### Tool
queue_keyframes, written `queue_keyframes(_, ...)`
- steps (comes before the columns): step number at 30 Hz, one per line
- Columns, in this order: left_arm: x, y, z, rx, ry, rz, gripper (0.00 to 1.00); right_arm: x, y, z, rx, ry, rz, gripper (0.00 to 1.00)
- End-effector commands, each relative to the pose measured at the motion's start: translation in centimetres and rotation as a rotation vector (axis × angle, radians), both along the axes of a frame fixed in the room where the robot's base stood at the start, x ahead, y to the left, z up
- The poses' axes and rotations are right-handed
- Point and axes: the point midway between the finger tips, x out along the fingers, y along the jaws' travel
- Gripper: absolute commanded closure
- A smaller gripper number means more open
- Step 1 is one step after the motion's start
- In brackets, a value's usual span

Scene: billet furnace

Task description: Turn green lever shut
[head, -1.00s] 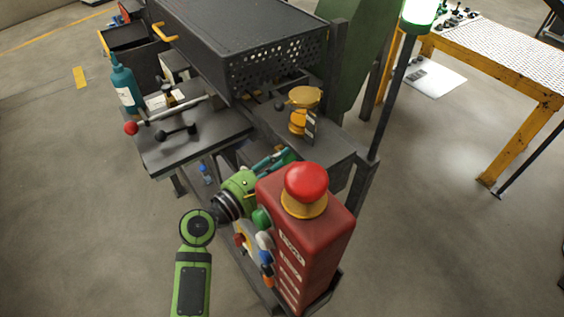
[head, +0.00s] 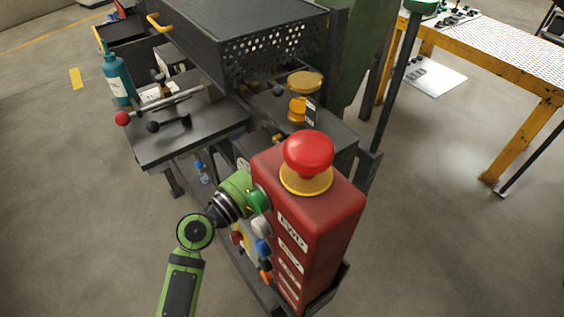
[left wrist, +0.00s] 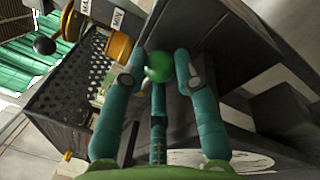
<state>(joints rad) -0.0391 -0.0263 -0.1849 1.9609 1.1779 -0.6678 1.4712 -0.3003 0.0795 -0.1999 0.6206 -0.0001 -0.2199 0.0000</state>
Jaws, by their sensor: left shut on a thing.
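The green lever shows as a round green knob (left wrist: 158,66) in the left wrist view. My left gripper (left wrist: 159,72) has its teal fingers around this knob and is shut on it. The lever's shaft is mostly hidden by the fingers, so its angle is unclear. In the head view my green left wrist reaches in beside the red control box, which hides the fingers and the lever. My right gripper is in neither view.
The red control box (head: 325,215) with a large red mushroom button (head: 308,153) stands close beside my left wrist. Behind are a yellow valve-like fitting (head: 299,105), a red-knobbed lever (head: 122,118) and a teal bottle (head: 118,78). A yellow-framed table (head: 540,110) stands at right.

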Motion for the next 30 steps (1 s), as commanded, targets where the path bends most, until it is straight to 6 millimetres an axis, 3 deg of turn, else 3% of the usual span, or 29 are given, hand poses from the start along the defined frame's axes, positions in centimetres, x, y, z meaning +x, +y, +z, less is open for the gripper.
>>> queue_keyframes(1,0.1,0.2,0.0,0.011,-0.009,0.006,0.58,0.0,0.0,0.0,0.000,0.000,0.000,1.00)
queue_keyframes(2,0.1,0.2,0.0,0.010,-0.008,0.006,0.46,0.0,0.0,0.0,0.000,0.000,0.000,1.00)
queue_keyframes(16,-0.7,0.8,-0.2,0.007,-0.002,0.004,0.46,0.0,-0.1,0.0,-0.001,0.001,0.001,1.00)
queue_keyframes(30,-7.1,7.3,-0.9,0.009,0.000,0.004,0.46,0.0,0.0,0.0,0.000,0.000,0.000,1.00)
